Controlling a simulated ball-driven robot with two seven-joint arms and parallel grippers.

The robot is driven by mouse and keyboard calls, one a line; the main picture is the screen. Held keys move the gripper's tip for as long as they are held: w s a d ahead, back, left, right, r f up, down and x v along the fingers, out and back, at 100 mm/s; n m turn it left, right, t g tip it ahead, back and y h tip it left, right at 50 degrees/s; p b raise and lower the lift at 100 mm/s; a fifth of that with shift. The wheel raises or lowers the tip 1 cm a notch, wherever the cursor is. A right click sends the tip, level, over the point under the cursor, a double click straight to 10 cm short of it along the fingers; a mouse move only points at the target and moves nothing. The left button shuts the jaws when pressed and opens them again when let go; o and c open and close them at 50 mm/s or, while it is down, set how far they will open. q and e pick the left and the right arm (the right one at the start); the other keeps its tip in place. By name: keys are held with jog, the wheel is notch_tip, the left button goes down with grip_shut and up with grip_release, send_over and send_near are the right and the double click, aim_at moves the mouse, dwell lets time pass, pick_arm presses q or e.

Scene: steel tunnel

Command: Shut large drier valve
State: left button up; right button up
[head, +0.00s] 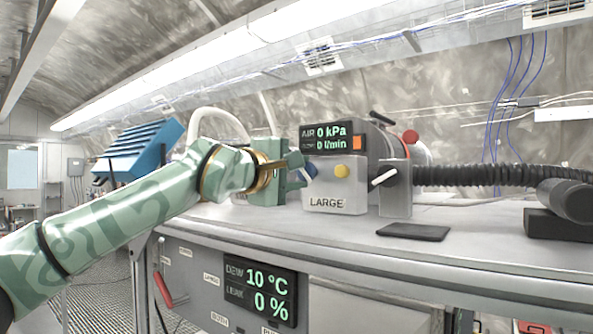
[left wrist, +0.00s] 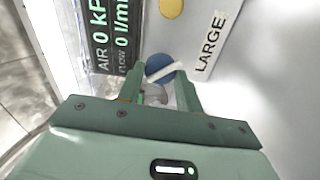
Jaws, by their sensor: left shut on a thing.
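The large drier is a pale grey box (head: 335,195) marked LARGE on the bench, with a display (head: 328,138) reading 0 kPa and 0 l/min. A round blue valve knob (head: 311,168) is on its left part, beside a yellow button (head: 341,171). In the left wrist view, the blue knob (left wrist: 159,66) has a pale bar handle (left wrist: 166,73) across it. My left gripper (head: 301,171) reaches the knob from the left. Its fingers (left wrist: 160,86) are shut on the handle and partly hide it. My right gripper is not in view.
A black valve with a white lever (head: 384,177) and a ribbed black hose (head: 470,175) stand right of the box. A dark flat pad (head: 413,231) lies on the bench in front. A lower panel display (head: 259,290) reads 10 °C and 0 %.

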pick_arm(q)
jog(key=m+p, duration=0.1)
jog(key=m, duration=0.3)
jog(key=shift+m, duration=0.3)
jog(key=shift+d+f+m+p, duration=0.1)
jog(key=shift+m+p, duration=0.25)
jog(key=shift+m, duration=1.45)
jog(key=o, duration=1)
